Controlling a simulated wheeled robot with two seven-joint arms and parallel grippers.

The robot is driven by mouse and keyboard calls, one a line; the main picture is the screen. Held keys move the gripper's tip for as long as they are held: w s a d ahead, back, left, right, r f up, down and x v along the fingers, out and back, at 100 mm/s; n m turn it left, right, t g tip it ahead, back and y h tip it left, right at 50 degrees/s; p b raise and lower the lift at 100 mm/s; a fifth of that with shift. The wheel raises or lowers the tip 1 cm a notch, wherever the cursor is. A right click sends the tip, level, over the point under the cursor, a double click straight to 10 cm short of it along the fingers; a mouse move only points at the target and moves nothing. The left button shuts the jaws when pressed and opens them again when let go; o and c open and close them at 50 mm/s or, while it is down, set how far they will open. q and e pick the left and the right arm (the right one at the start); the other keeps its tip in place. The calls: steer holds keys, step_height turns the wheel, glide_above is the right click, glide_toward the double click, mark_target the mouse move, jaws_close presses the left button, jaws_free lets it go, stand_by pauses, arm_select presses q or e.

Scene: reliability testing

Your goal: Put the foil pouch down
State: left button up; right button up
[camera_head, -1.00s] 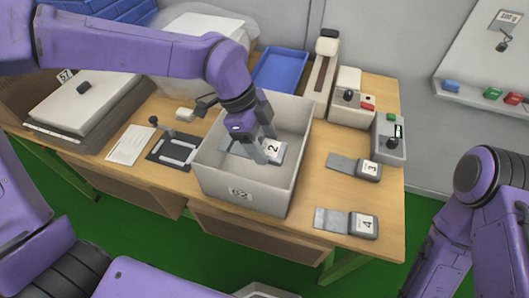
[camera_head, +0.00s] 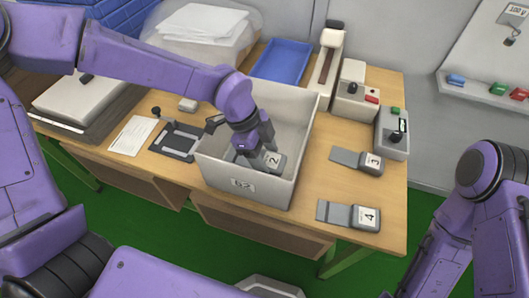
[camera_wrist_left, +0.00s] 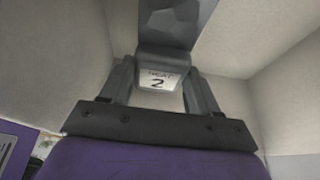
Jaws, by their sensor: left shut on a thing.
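The foil pouch (camera_head: 275,162) is a flat grey piece with a white label marked 2. It is down inside the grey open box (camera_head: 225,172), which is marked 62. My left gripper (camera_head: 258,155) reaches into the box from above and is shut on the pouch. In the left wrist view the pouch (camera_wrist_left: 168,25) and its label 2 show between the two fingers (camera_wrist_left: 160,85). Whether the pouch touches the box floor is hard to tell. My right arm is at the right edge; its gripper is not visible.
Similar grey pieces marked 3 (camera_head: 370,163) and 4 (camera_head: 362,217) lie right of the box. A dark-framed stand (camera_head: 178,142) is close on the left.

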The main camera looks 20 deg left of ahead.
arm_select(q)
steer(key=o, duration=1)
steer(key=shift+f, duration=0.1)
steer(key=shift+o, duration=0.2)
steer(key=v, duration=1.3)
steer(key=shift+d, duration=0.25)
